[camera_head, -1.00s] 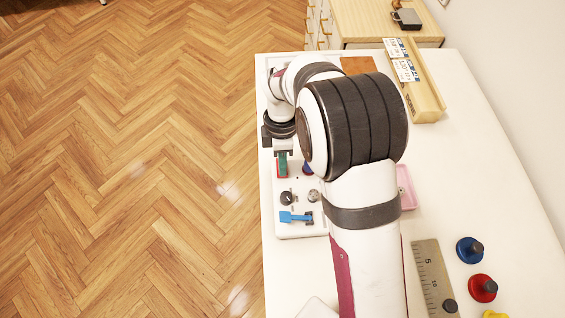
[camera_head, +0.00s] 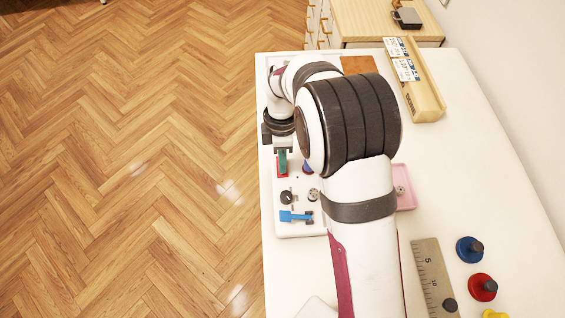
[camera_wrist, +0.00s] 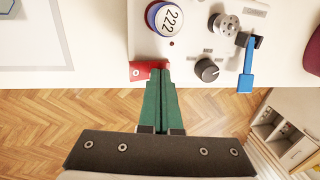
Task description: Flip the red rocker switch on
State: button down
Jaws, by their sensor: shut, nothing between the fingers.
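The red rocker switch (camera_wrist: 137,71) sits at the edge of the white control panel (camera_wrist: 190,68) in the wrist view. A white ring mark shows on its left part. My gripper (camera_wrist: 161,74) has its green fingers shut together with nothing between them. The fingertips overlap the right part of the switch in this view and hide it; I cannot tell whether they touch it. In the head view my gripper (camera_head: 283,161) points down at the panel (camera_head: 300,232), and the switch is mostly hidden by the fingers.
A pink tray (camera_head: 404,188) lies to the right of the panel. A ruler (camera_head: 430,270) and coloured knobbed pieces (camera_head: 482,287) lie nearer.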

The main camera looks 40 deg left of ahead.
aim_at(283, 176)
jog(key=shift+w+a+r, duration=0.1)
jog(key=shift+w+a, duration=0.05)
jog(key=shift+r, duration=0.15)
notch_tip(283, 176, up, 14)
jog(key=s+d, duration=0.1)
jog(key=shift+s+d+f, duration=0.25)
jog(key=shift+s, duration=0.05)
